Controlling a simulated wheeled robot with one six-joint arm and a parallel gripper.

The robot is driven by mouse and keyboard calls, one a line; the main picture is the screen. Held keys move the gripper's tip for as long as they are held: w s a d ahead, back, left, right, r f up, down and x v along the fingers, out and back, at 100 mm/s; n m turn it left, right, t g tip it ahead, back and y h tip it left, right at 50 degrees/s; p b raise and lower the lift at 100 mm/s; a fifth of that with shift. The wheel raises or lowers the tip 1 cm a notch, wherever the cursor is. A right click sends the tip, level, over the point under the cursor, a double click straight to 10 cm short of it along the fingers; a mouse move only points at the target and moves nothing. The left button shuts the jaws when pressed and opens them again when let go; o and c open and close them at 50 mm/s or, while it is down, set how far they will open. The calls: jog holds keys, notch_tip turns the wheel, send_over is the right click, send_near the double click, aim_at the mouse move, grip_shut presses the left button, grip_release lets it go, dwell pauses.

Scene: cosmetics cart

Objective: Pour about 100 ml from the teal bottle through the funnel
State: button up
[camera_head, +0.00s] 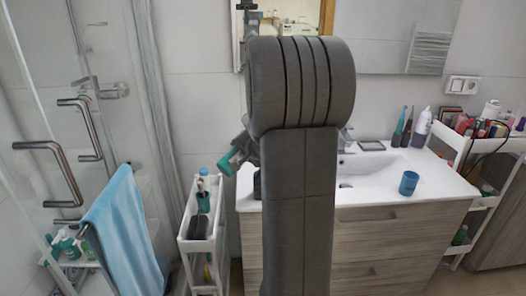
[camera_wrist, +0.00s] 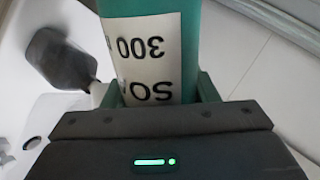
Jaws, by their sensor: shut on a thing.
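My gripper (camera_head: 229,162) is left of my arm in the head view, above the gap between the cart and the sink counter. In the wrist view, its green fingers (camera_wrist: 154,92) are shut on the teal bottle (camera_wrist: 150,60). The bottle's white label reads upside down in that view, with "300" visible. Its ends are out of frame, so its tilt and any flow are hidden. In the head view I cannot separate the held bottle from the teal fingers. I cannot make out the funnel in either view.
A narrow white cart (camera_head: 184,217) holds a teal item (camera_head: 205,203) and a dark item (camera_head: 200,227). A dark bottle-like object (camera_wrist: 62,60) is beside the held bottle in the wrist view. The sink counter (camera_head: 440,180) carries a blue cup (camera_head: 409,183). A blue towel (camera_head: 122,235) hangs left.

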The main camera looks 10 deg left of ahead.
jog(key=shift+f, duration=0.2)
jog(key=shift+a+f+m, duration=0.2)
jog(key=shift+f+m, duration=0.1)
jog(key=shift+f, duration=0.05)
jog(key=shift+w+r+g+p, duration=0.15)
jog(key=shift+g+p, duration=0.15)
jog(key=shift+p, duration=0.1)
jog(key=shift+w, duration=0.15)
jog(key=shift+w+a+r+p, duration=0.15)
jog(key=shift+w+p, duration=0.1)
jog(key=shift+p, duration=0.1)
jog(key=shift+w+r+m+g+y, duration=0.15)
jog(key=shift+m+g+y, duration=0.15)
jog(key=shift+w+p, duration=0.15)
jog(key=shift+p, duration=0.2)
jog(key=shift+w, duration=0.1)
jog(key=shift+d+m+g+y, duration=0.2)
jog(key=shift+m+g+y, duration=0.1)
